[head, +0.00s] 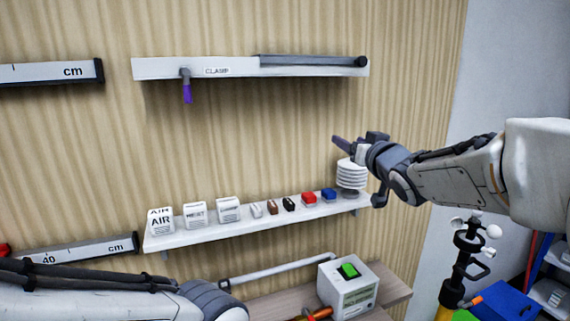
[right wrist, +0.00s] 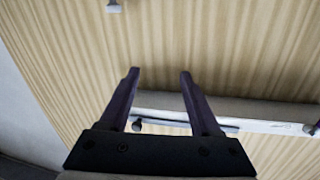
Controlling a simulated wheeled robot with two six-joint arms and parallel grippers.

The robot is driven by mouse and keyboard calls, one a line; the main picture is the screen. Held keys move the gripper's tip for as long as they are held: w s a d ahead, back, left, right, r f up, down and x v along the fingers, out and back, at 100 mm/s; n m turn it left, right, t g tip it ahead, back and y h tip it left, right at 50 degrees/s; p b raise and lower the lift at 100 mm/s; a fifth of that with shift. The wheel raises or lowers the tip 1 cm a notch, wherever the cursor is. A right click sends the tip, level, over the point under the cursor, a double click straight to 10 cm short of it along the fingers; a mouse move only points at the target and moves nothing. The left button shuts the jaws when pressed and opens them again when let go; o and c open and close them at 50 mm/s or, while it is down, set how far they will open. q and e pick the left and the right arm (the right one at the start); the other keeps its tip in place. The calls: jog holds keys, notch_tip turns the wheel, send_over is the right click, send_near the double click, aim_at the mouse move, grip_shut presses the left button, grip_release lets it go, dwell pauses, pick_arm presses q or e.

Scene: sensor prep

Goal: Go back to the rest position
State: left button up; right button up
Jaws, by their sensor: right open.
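My right gripper (head: 347,143) is raised in front of the wood-panelled wall, just above a stack of white discs (head: 351,176) at the right end of the lower shelf. In the right wrist view its two dark purple fingers (right wrist: 159,72) stand apart with nothing between them. Beyond them that view shows the wall and a pale shelf strip (right wrist: 260,126). My left arm crosses the bottom left of the head view, but its gripper does not show.
An upper rail (head: 150,68) carries a purple-ended clamp (head: 187,92). A box with a green switch (head: 347,290) stands on the table. A dark stand (head: 459,270) is at right.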

jog(key=s+a+f+n+g, duration=0.1)
jog(key=s+a+f+g, duration=0.3)
jog(key=f, duration=0.3)
jog(key=s+a+f+g+b, duration=0.1)
jog(key=s+a+f+g, duration=0.15)
jog(key=s+f, duration=0.35)
jog(key=s+a+f+n+g, duration=0.1)
jog(key=s+a+f+g, duration=0.1)
jog(key=s+a+f, duration=0.4)
jog(key=s+f+n+g, duration=0.1)
jog(key=s+f+g, duration=0.2)
jog(key=s, duration=0.4)
jog(key=s+f+n+g+h, duration=0.1)
jog(key=s+f+n+g, duration=0.1)
jog(key=s+f, duration=0.3)
jog(key=s+f+n+g+h+b, duration=0.1)
jog(key=s+f+g, duration=0.3)
jog(key=s, duration=0.7)
jog(key=shift+d+f+n, duration=0.25)
jog(key=shift+d+n, duration=0.05)
jog(key=shift+d, duration=0.1)
jog(key=shift+a, duration=0.1)
